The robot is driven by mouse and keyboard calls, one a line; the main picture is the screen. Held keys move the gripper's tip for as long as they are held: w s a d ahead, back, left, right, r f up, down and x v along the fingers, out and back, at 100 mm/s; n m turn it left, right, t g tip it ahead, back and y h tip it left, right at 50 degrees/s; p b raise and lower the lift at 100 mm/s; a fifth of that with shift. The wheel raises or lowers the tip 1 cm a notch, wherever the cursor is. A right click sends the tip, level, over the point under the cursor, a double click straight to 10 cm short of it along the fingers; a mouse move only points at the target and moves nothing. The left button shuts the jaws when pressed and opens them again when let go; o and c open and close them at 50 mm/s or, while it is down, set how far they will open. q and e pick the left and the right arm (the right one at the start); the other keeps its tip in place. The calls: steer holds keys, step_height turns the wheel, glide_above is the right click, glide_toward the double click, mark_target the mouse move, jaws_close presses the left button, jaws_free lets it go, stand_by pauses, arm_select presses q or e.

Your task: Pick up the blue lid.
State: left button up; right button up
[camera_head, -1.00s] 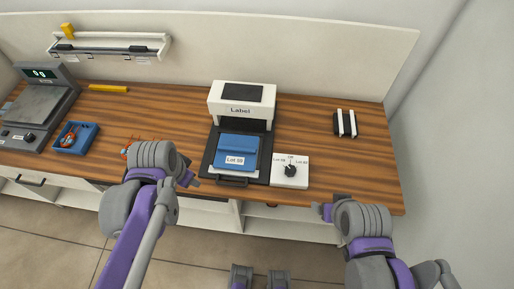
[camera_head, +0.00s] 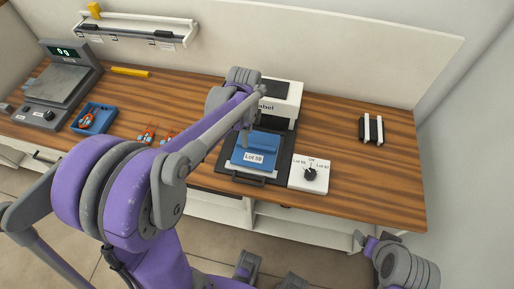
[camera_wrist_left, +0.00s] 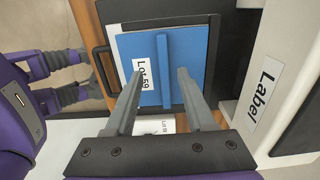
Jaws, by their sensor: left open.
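The blue lid (camera_head: 262,143) lies on a dark tray (camera_head: 281,173) in front of the white label machine, with a "Lot 59" label on it. In the left wrist view the lid (camera_wrist_left: 190,60) has a raised blue ridge (camera_wrist_left: 163,75) along its middle. My left gripper (camera_head: 244,139) is above the lid; in the left wrist view its open fingers (camera_wrist_left: 158,78) appear on either side of the ridge. Contact cannot be told. My right gripper (camera_head: 365,240) is off the table's front edge at lower right; its jaws are unclear.
The label machine (camera_head: 288,100) stands close behind the lid. A white dial box (camera_head: 309,175) is right of it. A blue bin (camera_head: 92,118), a scale (camera_head: 62,85) and orange-handled tools (camera_head: 147,134) are left. The table's right part is mostly clear around a black-and-white item (camera_head: 371,129).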

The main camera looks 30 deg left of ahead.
mark_target(256, 148)
arm_select(q)
steer(key=f, duration=0.4)
steer(key=shift+w+f, duration=0.25)
steer(key=shift+w, duration=0.1)
steer(key=shift+f, duration=0.35)
steer(key=shift+f+b, duration=0.15)
steer(key=shift+b, duration=0.15)
jaws_close()
